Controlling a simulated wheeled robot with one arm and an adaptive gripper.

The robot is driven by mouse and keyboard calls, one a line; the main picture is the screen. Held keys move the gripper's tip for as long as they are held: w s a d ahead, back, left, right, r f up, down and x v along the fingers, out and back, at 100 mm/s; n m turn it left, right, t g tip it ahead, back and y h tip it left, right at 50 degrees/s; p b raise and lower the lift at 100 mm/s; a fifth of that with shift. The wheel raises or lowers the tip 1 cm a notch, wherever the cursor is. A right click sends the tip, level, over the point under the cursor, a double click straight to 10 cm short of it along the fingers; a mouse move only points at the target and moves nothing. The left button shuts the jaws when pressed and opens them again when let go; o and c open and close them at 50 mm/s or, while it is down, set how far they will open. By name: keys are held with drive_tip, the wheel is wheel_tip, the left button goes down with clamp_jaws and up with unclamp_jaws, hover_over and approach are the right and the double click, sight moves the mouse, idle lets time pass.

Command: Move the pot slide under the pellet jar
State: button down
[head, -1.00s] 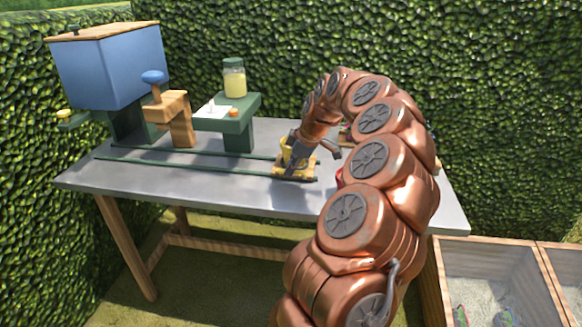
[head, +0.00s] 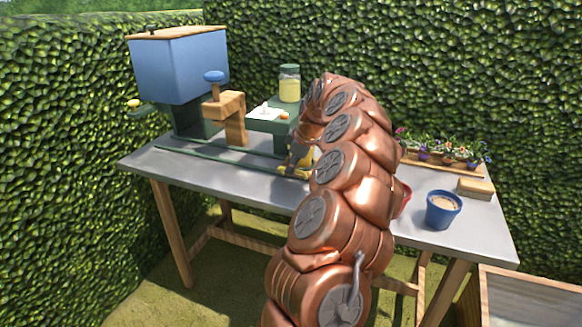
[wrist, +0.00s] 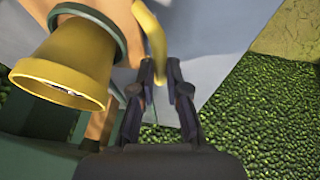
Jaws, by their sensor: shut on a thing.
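The pellet jar (head: 289,84), clear with pale yellow pellets and a green lid, stands on a green stand (head: 268,124). My gripper (wrist: 159,72) is shut on a curved yellow handle (wrist: 152,35), which seems to belong to the slide. In the head view the gripper is mostly hidden by my arm.
A blue hopper (head: 180,68) and a wooden post with a blue knob (head: 214,76) stand left along the rails. At right are a flower tray (head: 440,155), a blue pot (head: 443,210) and a wooden block (head: 476,187). Hedges close the back.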

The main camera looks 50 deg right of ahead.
drive_tip(key=c, duration=1.2)
unclamp_jaws()
drive_tip(key=v, duration=1.2)
